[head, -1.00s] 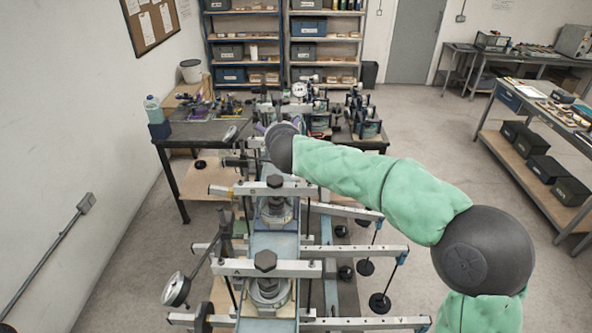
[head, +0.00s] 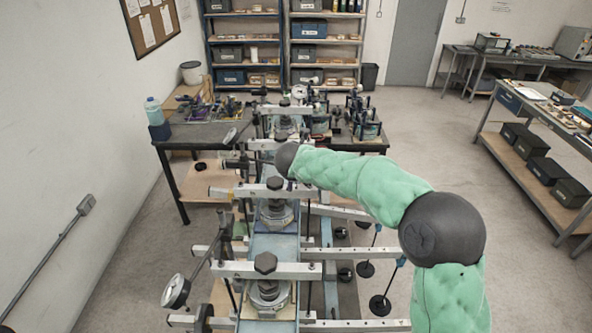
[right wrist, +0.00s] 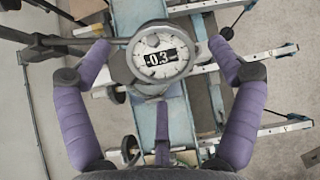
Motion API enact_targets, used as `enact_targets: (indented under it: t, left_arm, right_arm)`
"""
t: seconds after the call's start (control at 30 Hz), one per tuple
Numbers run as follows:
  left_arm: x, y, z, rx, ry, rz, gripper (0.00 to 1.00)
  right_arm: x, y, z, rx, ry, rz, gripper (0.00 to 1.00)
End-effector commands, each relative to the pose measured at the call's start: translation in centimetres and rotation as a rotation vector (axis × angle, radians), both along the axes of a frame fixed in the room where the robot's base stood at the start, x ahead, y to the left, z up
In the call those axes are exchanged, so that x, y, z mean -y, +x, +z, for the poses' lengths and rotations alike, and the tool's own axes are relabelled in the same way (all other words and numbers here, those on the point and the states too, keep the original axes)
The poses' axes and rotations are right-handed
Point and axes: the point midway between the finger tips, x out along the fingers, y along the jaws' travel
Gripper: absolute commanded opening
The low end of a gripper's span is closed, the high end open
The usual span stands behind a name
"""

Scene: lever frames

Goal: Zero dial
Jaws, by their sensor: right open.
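In the right wrist view a round dial gauge (right wrist: 160,70) has a white face with a dark display reading -0.3. My right gripper (right wrist: 160,44) is open, its two purple fingers spread to the left and right of the dial. The dial lies between the fingertips, and I see no finger closed on it. In the head view my green right arm reaches in from the right over the row of lever frames (head: 262,269). The right gripper itself is hidden there beyond the dark wrist joint. My left gripper is in no view.
Another dial gauge (head: 176,290) stands out to the left of the nearest frame, and one more gauge (head: 299,91) is at the far end. Lever beams (head: 350,325) with hanging dark weights (head: 380,303) stick out to the right.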

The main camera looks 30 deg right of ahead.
Motion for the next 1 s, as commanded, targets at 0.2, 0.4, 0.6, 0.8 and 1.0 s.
enact_targets:
  t: [0.2,0.4,0.6,0.8,1.0]
  left_arm:
    - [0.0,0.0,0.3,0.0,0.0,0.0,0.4]
    - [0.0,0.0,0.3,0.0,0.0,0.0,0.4]
    - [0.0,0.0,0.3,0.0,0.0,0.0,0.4]
    - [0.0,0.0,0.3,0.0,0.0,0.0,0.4]
    - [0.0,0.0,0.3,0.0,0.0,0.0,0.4]
  right_arm:
    - [1.1,1.7,-2.0,-0.001,0.0,-0.001,0.92]
    - [1.5,2.3,-2.7,0.0,-0.001,0.001,0.92]
    - [1.5,2.3,-2.7,0.001,-0.001,0.001,0.92]
    - [1.5,2.3,-2.6,0.001,-0.001,0.001,0.49]
    - [1.5,2.3,-2.6,0.0,-0.001,0.002,0.34]
